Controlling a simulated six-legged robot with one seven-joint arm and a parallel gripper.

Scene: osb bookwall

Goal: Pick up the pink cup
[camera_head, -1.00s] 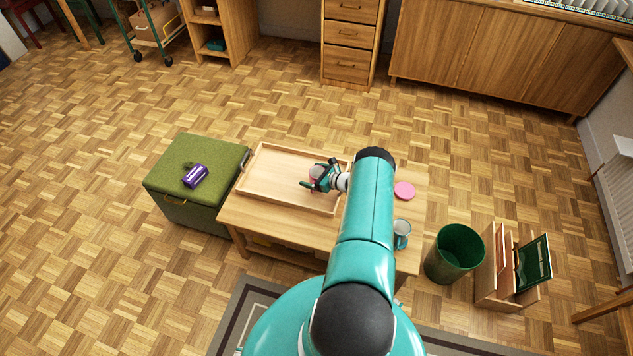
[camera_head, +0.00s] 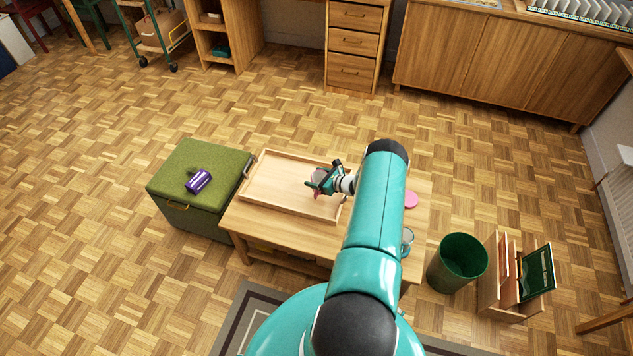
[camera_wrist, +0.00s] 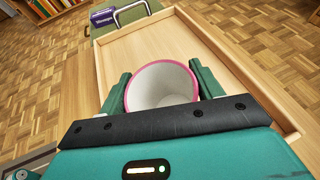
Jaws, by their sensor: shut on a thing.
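The pink cup shows in the wrist view (camera_wrist: 162,84) with a pink rim and a whitish inside, its open end facing my camera. My gripper (camera_wrist: 161,92) has a green finger on each side of the cup and is shut on it. In the head view, my gripper (camera_head: 323,181) is over the right part of a wooden tray (camera_head: 275,186), and it mostly hides the cup. I cannot tell for certain how far the cup is above the tray floor.
The tray lies on a low wooden table (camera_head: 240,222). A pink disc (camera_head: 411,199) and a blue mug (camera_head: 408,238) are on the table's right side. A green ottoman (camera_head: 185,163) at left bears a purple object (camera_head: 198,181). A green bin (camera_head: 460,262) stands at right.

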